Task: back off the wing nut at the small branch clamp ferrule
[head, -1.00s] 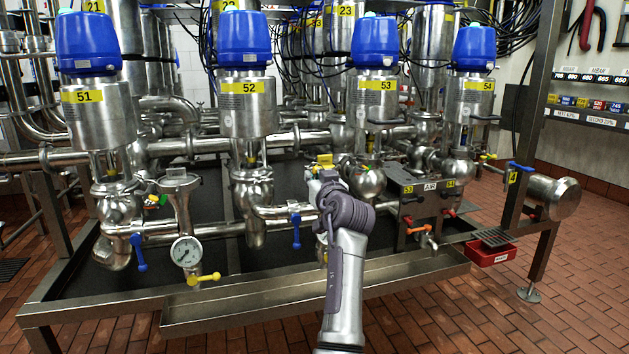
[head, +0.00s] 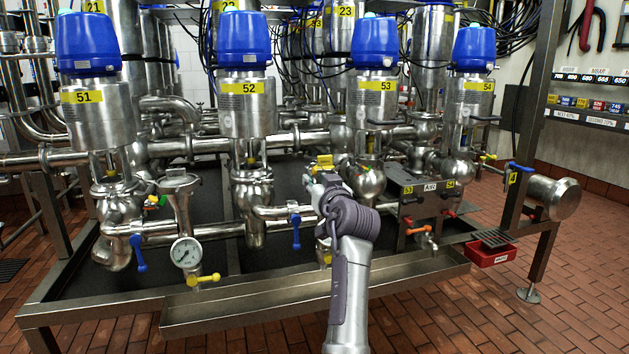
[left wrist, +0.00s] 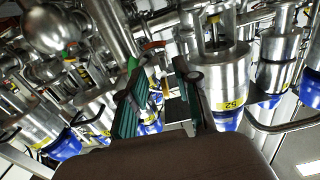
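My left gripper (head: 314,182) is at the pipework below valves 52 and 53, beside a small fitting with a yellow tag (head: 324,161). My wrist hides much of this spot in the head view. In the left wrist view the left gripper (left wrist: 160,70) has its two fingers apart, with nothing visibly held between them. I cannot make out the wing nut or the small branch clamp ferrule in either view. My right gripper is not in view.
A blue-handled valve (head: 295,230) hangs just left of my wrist. Valve body 53 (head: 367,182) is close on the right, and the AIR box (head: 425,200) is beyond it. A pressure gauge (head: 186,252) stands further left. A steel drip tray (head: 230,307) runs below.

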